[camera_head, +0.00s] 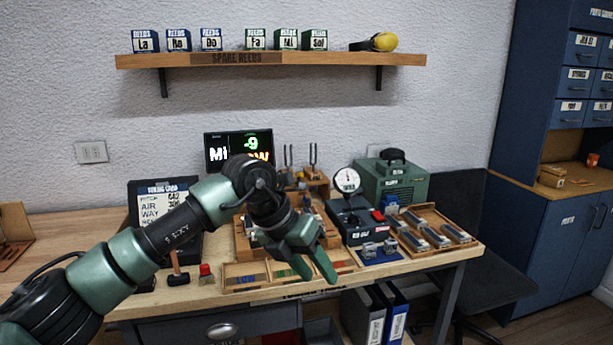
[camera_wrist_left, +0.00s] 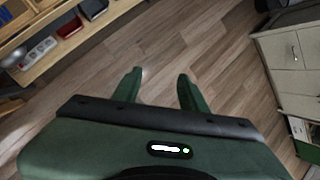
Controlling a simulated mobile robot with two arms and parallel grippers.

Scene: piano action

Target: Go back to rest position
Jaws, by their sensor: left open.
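My left gripper (camera_head: 318,271) is open and empty. In the head view it hangs in front of the workbench (camera_head: 190,292), over the front edge near a tray with colored sections (camera_head: 240,279). In the left wrist view the two green fingers (camera_wrist_left: 158,82) stand apart with only wooden floor (camera_wrist_left: 155,50) behind them. My left arm crosses the head view from the lower left and hides part of the bench top. My right gripper is in neither view.
The bench carries a display (camera_head: 239,149), a dial gauge (camera_head: 347,181), a green machine (camera_head: 392,181) and a tray of metal blocks (camera_head: 430,234). A wall shelf (camera_head: 270,60) holds several boxes and yellow ear muffs (camera_head: 384,41). A blue cabinet (camera_head: 545,235) stands right.

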